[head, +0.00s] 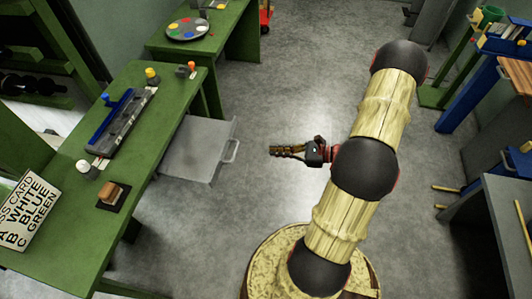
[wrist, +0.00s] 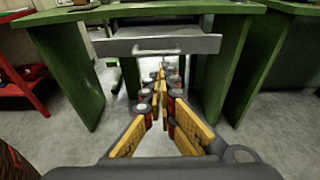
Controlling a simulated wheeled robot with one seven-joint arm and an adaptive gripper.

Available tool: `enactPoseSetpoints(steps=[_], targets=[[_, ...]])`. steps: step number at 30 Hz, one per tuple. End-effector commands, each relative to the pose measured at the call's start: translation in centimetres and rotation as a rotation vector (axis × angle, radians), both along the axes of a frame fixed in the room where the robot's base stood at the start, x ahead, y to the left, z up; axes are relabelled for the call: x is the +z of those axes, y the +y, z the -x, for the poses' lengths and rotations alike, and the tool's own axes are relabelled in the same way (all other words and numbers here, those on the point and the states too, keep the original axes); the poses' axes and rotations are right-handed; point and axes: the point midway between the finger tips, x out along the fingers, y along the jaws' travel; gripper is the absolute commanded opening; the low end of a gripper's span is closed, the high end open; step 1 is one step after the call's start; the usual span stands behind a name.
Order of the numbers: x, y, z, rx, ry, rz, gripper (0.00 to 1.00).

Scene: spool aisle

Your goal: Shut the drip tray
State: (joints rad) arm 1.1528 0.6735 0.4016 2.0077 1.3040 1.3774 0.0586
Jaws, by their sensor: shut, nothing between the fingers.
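The drip tray (head: 200,148) is a flat grey drawer with a bar handle (head: 231,150). It sticks out from under the right side of the green bench in the head view. In the wrist view the tray's front (wrist: 157,45) and its handle (wrist: 157,52) show ahead, under the green bench top. My gripper (head: 272,151) is shut and empty, to the right of the handle and apart from it, pointing left at it. In the wrist view its yellow and red fingers (wrist: 163,75) meet below the handle in the picture.
The green bench (head: 150,115) carries a blue and grey rack (head: 120,120), small pots, a brown block (head: 113,193) and a lettered sign (head: 22,210). Another green table (head: 215,40) stands behind. The grey floor (head: 250,105) between tray and gripper is clear.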

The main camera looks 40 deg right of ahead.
Motion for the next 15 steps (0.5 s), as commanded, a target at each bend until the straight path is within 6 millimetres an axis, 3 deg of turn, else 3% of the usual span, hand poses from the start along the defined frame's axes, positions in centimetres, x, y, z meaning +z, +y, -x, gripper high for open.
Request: enactPoseSetpoints(steps=[15], targets=[[-2.3, 6.0, -7.3, 0.006, 0.000, 0.001, 0.00]])
